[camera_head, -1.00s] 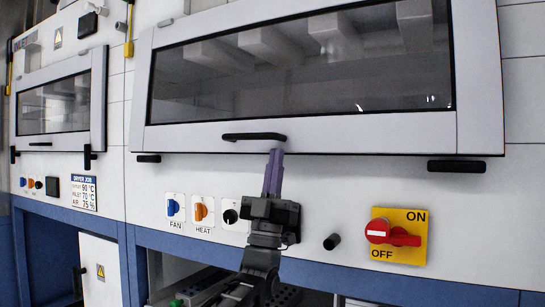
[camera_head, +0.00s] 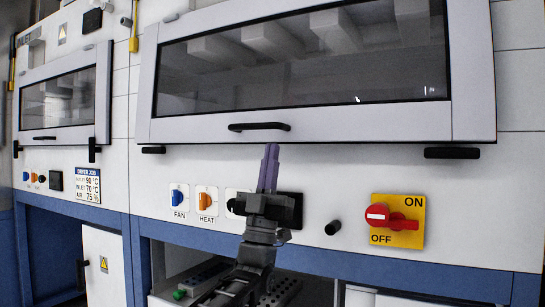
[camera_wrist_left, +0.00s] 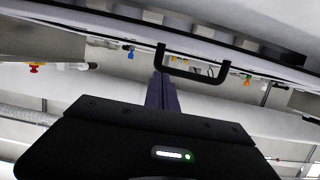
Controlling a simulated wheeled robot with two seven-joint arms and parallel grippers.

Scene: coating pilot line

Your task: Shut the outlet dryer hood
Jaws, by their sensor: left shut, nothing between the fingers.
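The large dryer hood (camera_head: 300,125) nearest me has a white frame, a dark window and a black bar handle (camera_head: 259,127) on its lower rail. I take it for the outlet hood; no name on it is readable. It hangs down over the white panel, and I cannot tell whether it is fully shut. My left gripper (camera_head: 271,150) has purple fingers, shut and empty, pointing up just below the handle's right end. In the left wrist view the fingertips (camera_wrist_left: 162,76) appear close to the left end of the handle (camera_wrist_left: 195,75); contact is unclear. My right gripper is out of view.
A second, smaller hood (camera_head: 60,132) is at the left. Below the large hood are a FAN knob (camera_head: 178,199), a HEAT knob (camera_head: 206,201), a black knob (camera_head: 333,228) and a red ON/OFF switch (camera_head: 392,218) on yellow. Black stubs (camera_head: 452,153) project under the hood.

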